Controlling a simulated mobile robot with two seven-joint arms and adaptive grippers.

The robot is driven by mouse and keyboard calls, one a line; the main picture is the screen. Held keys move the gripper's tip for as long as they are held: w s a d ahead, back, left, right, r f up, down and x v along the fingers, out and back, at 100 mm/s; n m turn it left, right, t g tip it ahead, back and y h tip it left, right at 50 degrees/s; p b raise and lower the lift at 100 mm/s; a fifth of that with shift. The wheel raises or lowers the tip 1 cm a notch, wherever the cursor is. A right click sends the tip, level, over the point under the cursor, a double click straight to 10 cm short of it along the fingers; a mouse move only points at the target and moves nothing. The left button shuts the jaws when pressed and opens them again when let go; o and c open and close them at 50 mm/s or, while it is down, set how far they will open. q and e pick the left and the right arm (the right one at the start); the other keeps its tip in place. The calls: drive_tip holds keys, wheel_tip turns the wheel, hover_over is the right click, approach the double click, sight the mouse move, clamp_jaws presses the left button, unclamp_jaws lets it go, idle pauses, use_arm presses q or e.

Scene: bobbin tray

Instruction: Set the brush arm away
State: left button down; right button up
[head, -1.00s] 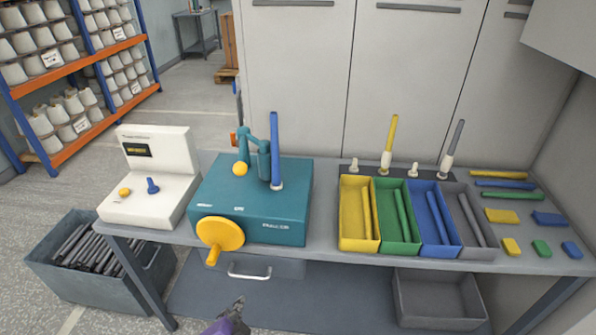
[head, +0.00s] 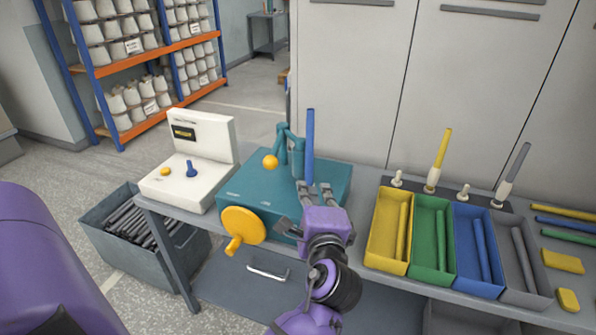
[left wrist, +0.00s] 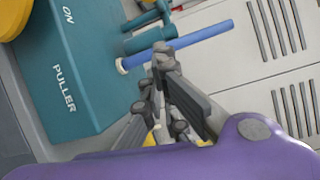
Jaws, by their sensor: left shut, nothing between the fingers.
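The teal puller machine (head: 262,192) stands on the bench, with a jointed teal brush arm (head: 283,143) at its back that ends in a yellow ball (head: 270,162). A blue tube (head: 310,148) stands upright beside this arm on a white base. My left gripper (head: 314,190) is shut and empty over the machine's right part, just in front of the tube's base in the head view. In the left wrist view its fingers (left wrist: 162,62) overlap the blue tube (left wrist: 195,42); I cannot tell whether they touch it. My right gripper is out of view.
A yellow crank (head: 243,226) sticks out at the machine's front. A white panel unit (head: 216,140) stands to its left. Yellow, green, blue and grey trays (head: 391,264) line the right of the bench, with pegs behind them. A bin of dark rods (head: 185,262) stands on the floor.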

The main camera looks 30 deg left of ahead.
use_arm(q)
drive_tip(key=shift+w, duration=0.15)
drive_tip(key=p+x, duration=0.1)
drive_tip(key=x, duration=0.8)
drive_tip(key=shift+a+r, duration=0.1)
drive_tip(key=shift+r, duration=0.05)
drive_tip(key=s+a, duration=0.1)
drive_tip(key=s+a+p, duration=0.1)
drive_tip(key=shift+s+a+r, duration=0.2)
drive_tip(key=shift+s+a, duration=0.05)
drive_tip(key=shift+s, duration=0.1)
